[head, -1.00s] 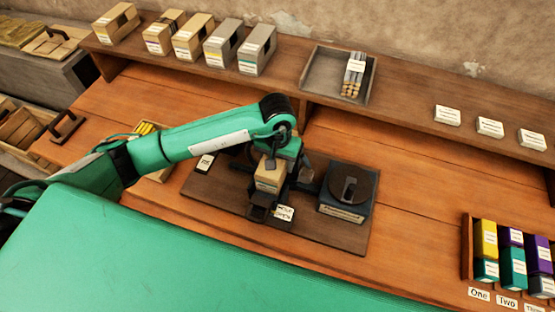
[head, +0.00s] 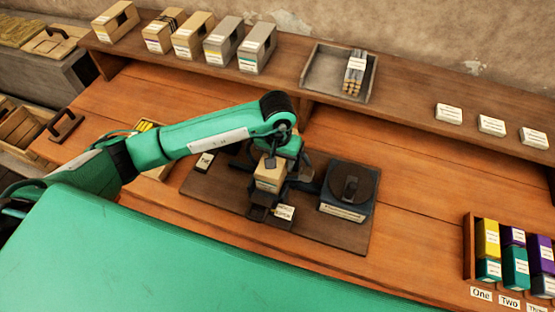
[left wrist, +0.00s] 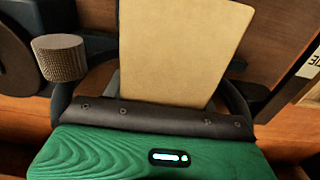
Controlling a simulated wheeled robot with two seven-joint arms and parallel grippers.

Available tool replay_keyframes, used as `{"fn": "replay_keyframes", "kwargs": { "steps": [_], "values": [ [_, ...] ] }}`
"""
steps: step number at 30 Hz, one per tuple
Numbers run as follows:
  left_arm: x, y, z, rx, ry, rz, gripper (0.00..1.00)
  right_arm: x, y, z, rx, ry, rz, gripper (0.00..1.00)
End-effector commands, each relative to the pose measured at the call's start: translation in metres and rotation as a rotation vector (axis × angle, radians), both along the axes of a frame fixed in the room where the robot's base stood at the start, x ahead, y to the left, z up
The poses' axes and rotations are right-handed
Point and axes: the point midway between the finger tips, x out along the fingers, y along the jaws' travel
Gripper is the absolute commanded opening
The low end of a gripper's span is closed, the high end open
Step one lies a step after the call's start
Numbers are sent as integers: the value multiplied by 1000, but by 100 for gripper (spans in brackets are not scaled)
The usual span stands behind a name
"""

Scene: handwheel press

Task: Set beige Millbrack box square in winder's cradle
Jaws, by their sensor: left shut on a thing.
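The beige box (head: 268,179) is at the winder's cradle, on the dark base board in the middle of the bench. My left gripper (head: 272,163) reaches down over it from above and is shut on it. In the left wrist view the beige box (left wrist: 182,45) stands out beyond the gripper's dark edge. The winder (head: 268,205) shows as dark metal parts around and below the box. The arm and gripper hide part of the cradle, so I cannot tell whether the box is seated square. My right gripper is not in view.
A round-topped dark device (head: 348,190) stands right of the winder on the same board (head: 225,193). A shelf (head: 410,95) behind holds several boxes and a grey tray (head: 325,75). A rack (head: 470,245) of coloured boxes is at right.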

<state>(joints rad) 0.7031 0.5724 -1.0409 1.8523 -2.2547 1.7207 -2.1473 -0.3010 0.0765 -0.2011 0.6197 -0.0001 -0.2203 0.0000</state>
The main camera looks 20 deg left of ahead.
Motion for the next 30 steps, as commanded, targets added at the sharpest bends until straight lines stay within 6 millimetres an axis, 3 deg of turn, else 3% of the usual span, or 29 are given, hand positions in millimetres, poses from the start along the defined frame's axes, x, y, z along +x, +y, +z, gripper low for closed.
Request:
{"fn": "replay_keyframes", "kwargs": {
  "steps": [11,12,15,25,30],
  "values": [
    [0,0,0,-1,0,0,34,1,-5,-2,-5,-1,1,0],
    [0,0,0,-1,0,0,66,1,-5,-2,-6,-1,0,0],
    [0,0,0,0,0,0,83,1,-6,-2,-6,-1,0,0],
    [0,0,1,0,1,0,83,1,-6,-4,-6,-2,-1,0],
    [1,0,18,-1,-3,-1,83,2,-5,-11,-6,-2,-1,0]
  ]
}}
